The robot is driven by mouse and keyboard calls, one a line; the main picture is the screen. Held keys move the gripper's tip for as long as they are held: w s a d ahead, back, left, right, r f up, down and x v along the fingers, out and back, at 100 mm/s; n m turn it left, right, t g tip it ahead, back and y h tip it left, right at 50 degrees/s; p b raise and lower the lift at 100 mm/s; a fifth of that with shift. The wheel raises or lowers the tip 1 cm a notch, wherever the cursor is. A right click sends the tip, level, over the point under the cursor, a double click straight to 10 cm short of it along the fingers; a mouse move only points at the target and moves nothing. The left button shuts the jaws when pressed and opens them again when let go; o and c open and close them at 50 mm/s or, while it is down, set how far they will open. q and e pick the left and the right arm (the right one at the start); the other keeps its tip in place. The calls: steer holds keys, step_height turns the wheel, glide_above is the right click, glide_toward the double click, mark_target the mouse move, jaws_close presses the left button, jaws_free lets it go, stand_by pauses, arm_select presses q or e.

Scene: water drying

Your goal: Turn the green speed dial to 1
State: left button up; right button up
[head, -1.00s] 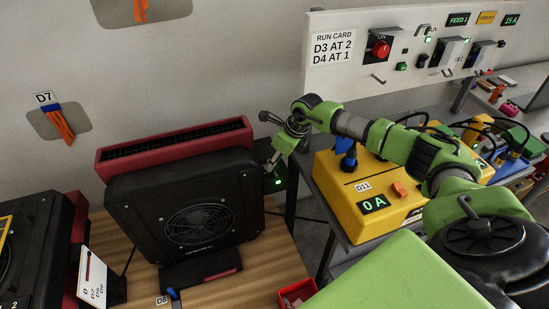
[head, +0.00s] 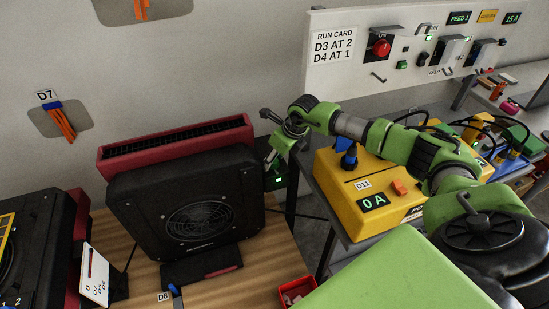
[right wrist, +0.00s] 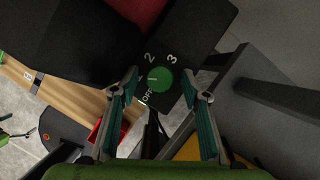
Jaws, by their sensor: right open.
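The green speed dial (right wrist: 161,79) shows in the right wrist view on a dark panel, with OFF, 2 and 3 printed around it. A short white mark on the dial points left, towards the side between OFF and 2. The 1 is hard to make out beside the left finger. My right gripper (right wrist: 159,84) is open, its fingers on either side of the dial; I cannot tell whether they touch it. In the head view my right gripper (head: 272,160) is at the right side of the black blower (head: 187,205), and the dial is hidden.
The yellow power box (head: 345,190) reading 0 A stands right of the blower, under my right arm. A red bin (head: 297,288) is at the front. A second black unit (head: 35,245) is at left. A run card (head: 334,45) hangs behind.

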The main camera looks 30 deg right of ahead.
steer(key=shift+r, duration=0.1)
steer(key=v, duration=1.2)
